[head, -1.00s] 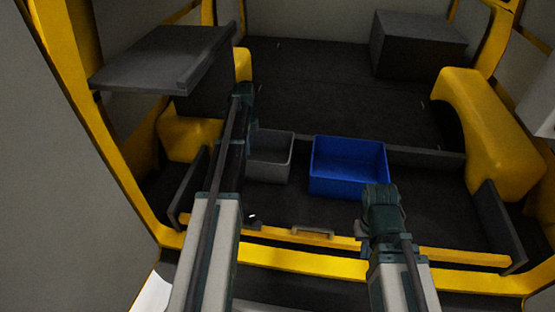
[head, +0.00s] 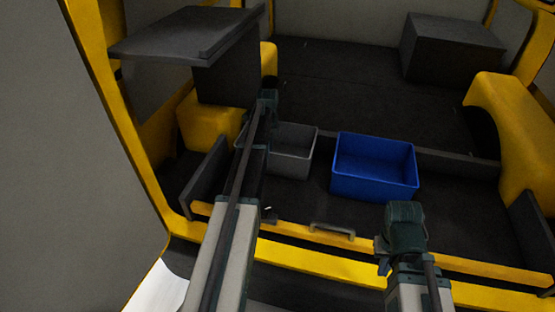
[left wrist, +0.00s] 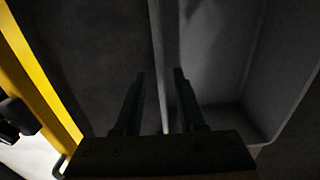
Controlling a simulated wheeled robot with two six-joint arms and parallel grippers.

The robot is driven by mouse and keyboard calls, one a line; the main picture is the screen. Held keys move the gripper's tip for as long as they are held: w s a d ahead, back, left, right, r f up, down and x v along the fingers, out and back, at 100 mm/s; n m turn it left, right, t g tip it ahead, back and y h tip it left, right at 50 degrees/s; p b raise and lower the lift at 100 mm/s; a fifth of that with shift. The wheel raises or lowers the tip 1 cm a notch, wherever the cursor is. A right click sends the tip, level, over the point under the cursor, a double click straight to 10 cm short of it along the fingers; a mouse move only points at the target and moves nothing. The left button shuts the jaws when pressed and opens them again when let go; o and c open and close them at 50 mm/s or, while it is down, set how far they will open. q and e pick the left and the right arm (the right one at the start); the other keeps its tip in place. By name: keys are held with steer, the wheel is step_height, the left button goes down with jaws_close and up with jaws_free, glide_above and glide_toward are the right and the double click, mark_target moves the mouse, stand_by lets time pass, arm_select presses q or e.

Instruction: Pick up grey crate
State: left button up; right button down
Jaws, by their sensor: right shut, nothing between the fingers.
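The grey crate (head: 292,165) is an open box on the dark van floor, partly hidden behind my left arm in the head view. In the left wrist view its wall and inside (left wrist: 222,60) fill the right side. My left gripper (left wrist: 160,74) is open, with one finger on each side of the line of the crate's rim. I cannot tell whether the fingers touch it. In the head view the left fingers are hidden behind the arm. My right gripper (head: 385,262) is shut and empty, low in front of the yellow sill, its fingers barely visible.
A blue crate (head: 375,184) stands just right of the grey one. A yellow sill (head: 300,235) with a handle (head: 332,230) runs along the front. A dark shelf (head: 185,35) overhangs at left, and a dark box (head: 455,48) stands at the back right.

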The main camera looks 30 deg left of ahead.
arm_select(q)
steer(key=shift+f, duration=0.35)
arm_select(e)
steer(key=shift+f, duration=0.4)
arm_select(q)
steer(key=b, duration=0.5)
glide_above(271, 174)
step_height(271, 174, down, 5)
steer(key=shift+w+f, duration=0.1)
steer(key=shift+f, duration=0.1)
steer(key=shift+r, duration=0.15)
arm_select(e)
step_height(271, 174, down, 5)
steer(key=shift+f, duration=0.1)
arm_select(q)
steer(key=shift+c, duration=0.2)
jaws_close()
